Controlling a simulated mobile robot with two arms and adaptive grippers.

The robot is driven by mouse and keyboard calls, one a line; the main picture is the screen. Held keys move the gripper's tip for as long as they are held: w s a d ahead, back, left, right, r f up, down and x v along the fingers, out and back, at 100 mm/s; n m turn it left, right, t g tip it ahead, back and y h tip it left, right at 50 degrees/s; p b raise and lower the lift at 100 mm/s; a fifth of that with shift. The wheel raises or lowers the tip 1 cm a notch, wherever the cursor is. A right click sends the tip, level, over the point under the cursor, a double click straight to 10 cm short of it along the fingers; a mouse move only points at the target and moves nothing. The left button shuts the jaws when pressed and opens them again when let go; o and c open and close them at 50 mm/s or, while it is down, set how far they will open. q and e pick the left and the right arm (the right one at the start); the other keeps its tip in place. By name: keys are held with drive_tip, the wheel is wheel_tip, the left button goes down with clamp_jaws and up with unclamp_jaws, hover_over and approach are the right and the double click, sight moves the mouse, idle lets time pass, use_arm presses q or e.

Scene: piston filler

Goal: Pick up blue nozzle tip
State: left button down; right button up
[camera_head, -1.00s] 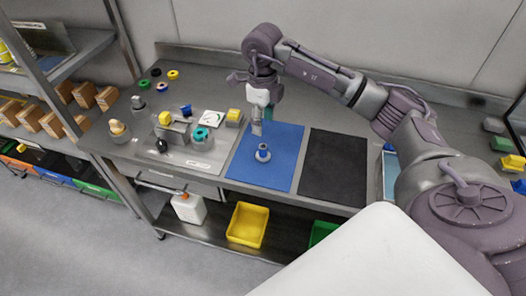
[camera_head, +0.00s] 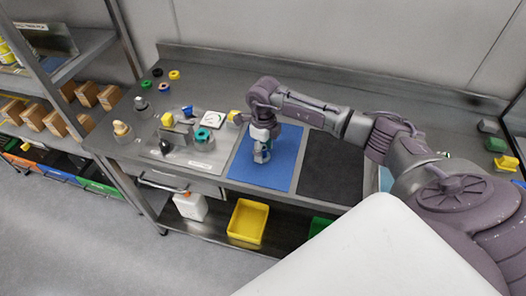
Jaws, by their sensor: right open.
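My right gripper (camera_head: 261,157) is low over the blue mat (camera_head: 281,165) with its fingers pointing down. It is open. The small blue and grey nozzle tip that stood upright on this mat a second ago is now mostly hidden by the fingers. I cannot tell whether the fingers touch it. Another small blue part (camera_head: 187,111) stands at the back of the metal fixture plate, left of the gripper. My left gripper is not in view.
The fixture plate (camera_head: 190,160) left of the mat carries a teal ring (camera_head: 203,135) and yellow blocks. A bare black mat (camera_head: 331,167) lies to the right. A yellow bin (camera_head: 248,222) is on the shelf below. Several coloured rings lie at the back left.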

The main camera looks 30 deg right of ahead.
clamp_jaws()
drive_tip(key=shift+r, duration=0.15)
